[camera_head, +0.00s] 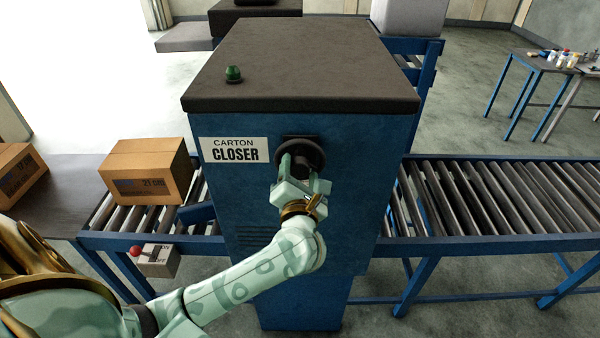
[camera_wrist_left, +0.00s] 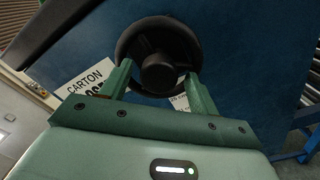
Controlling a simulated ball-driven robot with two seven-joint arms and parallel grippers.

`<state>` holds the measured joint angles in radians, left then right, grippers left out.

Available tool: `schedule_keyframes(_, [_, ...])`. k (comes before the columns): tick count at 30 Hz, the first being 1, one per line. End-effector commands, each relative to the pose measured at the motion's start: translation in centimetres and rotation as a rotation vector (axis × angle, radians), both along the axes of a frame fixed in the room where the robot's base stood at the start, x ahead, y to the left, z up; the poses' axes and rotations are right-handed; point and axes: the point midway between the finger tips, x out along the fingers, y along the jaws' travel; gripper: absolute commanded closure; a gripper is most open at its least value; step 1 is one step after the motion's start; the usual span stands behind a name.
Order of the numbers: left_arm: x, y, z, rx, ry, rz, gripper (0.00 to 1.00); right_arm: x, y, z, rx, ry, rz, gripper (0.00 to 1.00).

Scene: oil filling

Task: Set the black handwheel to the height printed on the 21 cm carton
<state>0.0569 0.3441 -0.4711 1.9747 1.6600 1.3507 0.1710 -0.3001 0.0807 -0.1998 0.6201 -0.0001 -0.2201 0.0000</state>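The black handwheel (camera_head: 300,152) is on the front of the blue carton closer (camera_head: 350,190), right of its white label. My left gripper (camera_head: 299,172) is at the handwheel. In the left wrist view the handwheel (camera_wrist_left: 158,58) fills the space ahead, and the two green fingers of my left gripper (camera_wrist_left: 160,88) stand apart on either side of its lower hub. I cannot tell whether they touch it. The carton printed 21 cm (camera_head: 147,172) stands on the left roller conveyor. A white scale plate beneath the wheel is mostly hidden. My right gripper is not in view.
Another carton (camera_head: 18,172) stands on the dark table at far left. A switch box with a red button (camera_head: 155,258) hangs on the left conveyor's front. The right roller conveyor (camera_head: 500,198) is empty. A green lamp (camera_head: 233,74) sits on the closer's top.

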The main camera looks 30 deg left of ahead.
Motion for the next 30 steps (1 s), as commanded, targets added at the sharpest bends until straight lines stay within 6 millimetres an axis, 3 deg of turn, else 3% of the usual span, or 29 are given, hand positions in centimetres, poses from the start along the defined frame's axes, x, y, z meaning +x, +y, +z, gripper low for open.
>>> schedule_keyframes(7, [-1.4,-0.9,0.1,-0.001,0.002,-0.001,0.39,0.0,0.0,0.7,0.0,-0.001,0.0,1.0])
schedule_keyframes(21, [-11.5,-7.0,0.0,-0.003,0.003,0.0,0.39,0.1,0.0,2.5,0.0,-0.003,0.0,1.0])
schedule_keyframes(30, [-13.9,-8.6,0.0,0.0,0.0,0.0,0.39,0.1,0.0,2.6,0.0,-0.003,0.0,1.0])
